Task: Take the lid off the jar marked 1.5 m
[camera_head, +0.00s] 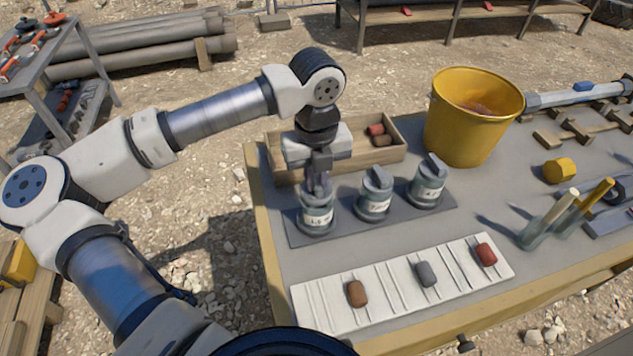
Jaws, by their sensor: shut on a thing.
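Three grey jars with white labels stand in a row on a dark mat (440,203) on the table. The leftmost jar (316,217) has a label that seems to read 1.5. The middle jar (373,204) and the right jar (427,190) have lids with upright grips; their labels are too small to read surely. My gripper (318,180) points down over the leftmost jar, shut on its lid, which is mostly hidden by the fingers. I cannot tell whether the lid is seated on the jar or slightly raised.
Behind my gripper is a wooden tray (396,158) with brown and red pieces. A yellow bucket (470,120) stands to the right. In front lies a white grooved board (392,290) with three small samples. Glass tubes (540,228) stand at the right.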

